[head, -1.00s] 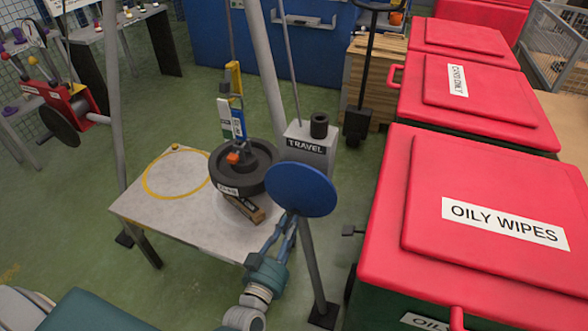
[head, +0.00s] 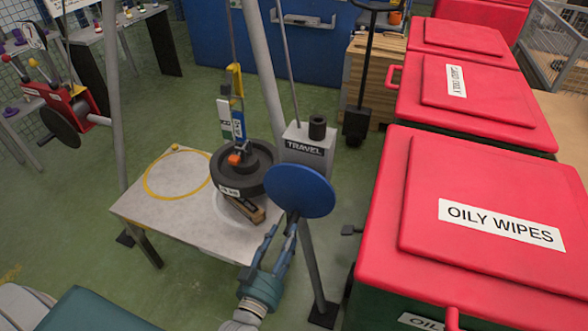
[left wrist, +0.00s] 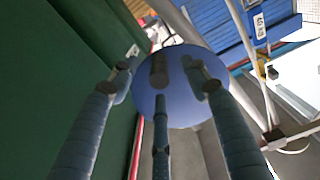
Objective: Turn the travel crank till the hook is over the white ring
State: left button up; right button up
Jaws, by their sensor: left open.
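The travel crank is a blue disc (head: 299,190) in front of the grey TRAVEL box (head: 305,146). The yellow hook block (head: 236,80) hangs above a black round weight (head: 243,172). A white ring (head: 219,206) shows partly on the table beneath the weight. My right gripper is not in view.
The table (head: 180,218) also bears a yellow ring (head: 148,187) on its left and a wooden block (head: 246,208) by the weight. Red-lidded OILY WIPES bins (head: 480,265) stand close on the right. Grey posts (head: 264,75) frame the table.

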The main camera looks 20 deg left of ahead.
pick_arm(q)
jog(key=shift+s+p, duration=0.5)
jog(key=shift+s, duration=1.8)
